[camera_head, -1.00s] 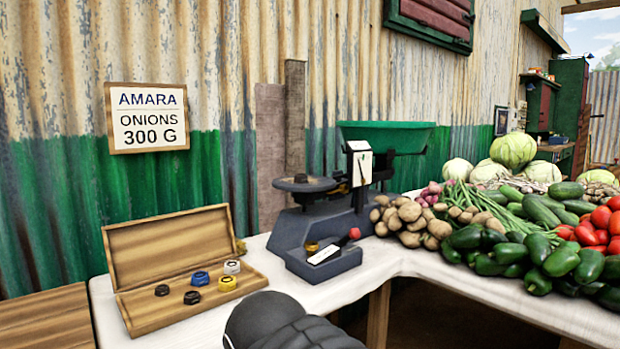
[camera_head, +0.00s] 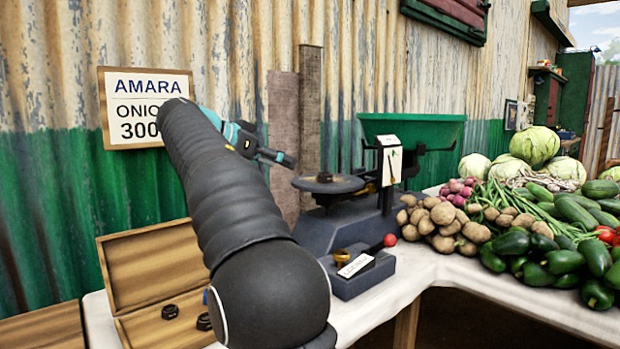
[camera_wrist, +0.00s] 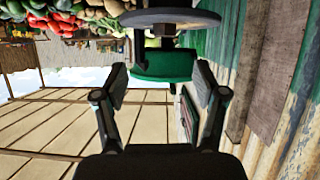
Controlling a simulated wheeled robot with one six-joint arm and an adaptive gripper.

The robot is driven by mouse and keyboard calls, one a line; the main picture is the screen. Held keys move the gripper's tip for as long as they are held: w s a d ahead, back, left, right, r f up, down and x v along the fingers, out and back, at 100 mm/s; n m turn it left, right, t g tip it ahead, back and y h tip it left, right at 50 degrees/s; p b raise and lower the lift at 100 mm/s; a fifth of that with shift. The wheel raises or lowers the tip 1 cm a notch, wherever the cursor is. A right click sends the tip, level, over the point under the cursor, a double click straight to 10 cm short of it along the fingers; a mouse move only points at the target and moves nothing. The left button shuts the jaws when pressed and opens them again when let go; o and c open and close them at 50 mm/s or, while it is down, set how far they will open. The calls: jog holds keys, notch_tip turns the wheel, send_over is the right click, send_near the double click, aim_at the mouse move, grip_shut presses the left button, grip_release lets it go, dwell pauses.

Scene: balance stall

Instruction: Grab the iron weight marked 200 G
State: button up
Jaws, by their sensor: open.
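An open wooden box (camera_head: 150,262) stands on the table at the lower left. Two dark weights, one at the left (camera_head: 170,312) and one by my arm (camera_head: 204,322), and a sliver of a blue weight (camera_head: 205,297) show in it; my arm hides the rest. No 200 G mark is readable. Another small dark weight (camera_head: 324,177) sits on the scale's round plate (camera_head: 340,185). My gripper (camera_head: 283,159) is raised in front of the wall, left of and slightly above that plate. In the wrist view my gripper (camera_wrist: 160,82) is open and empty.
The balance scale (camera_head: 345,225) with its green pan (camera_head: 425,132) stands right of my arm. A small dark tray (camera_head: 360,272) with a brass weight and label lies before it. Potatoes (camera_head: 460,222) and other vegetables fill the right side. A sign (camera_head: 115,110) hangs behind my arm.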

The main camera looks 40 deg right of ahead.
jog(key=m, duration=0.1)
send_near(323, 173)
jog(key=x, duration=0.3)
jog(key=shift+s+d+f+b, duration=0.25)
jog(key=shift+b, duration=0.05)
jog(key=shift+w+x, duration=0.2)
jog(key=shift+x, duration=2.6)
grip_shut()
jog(key=shift+r, duration=0.15)
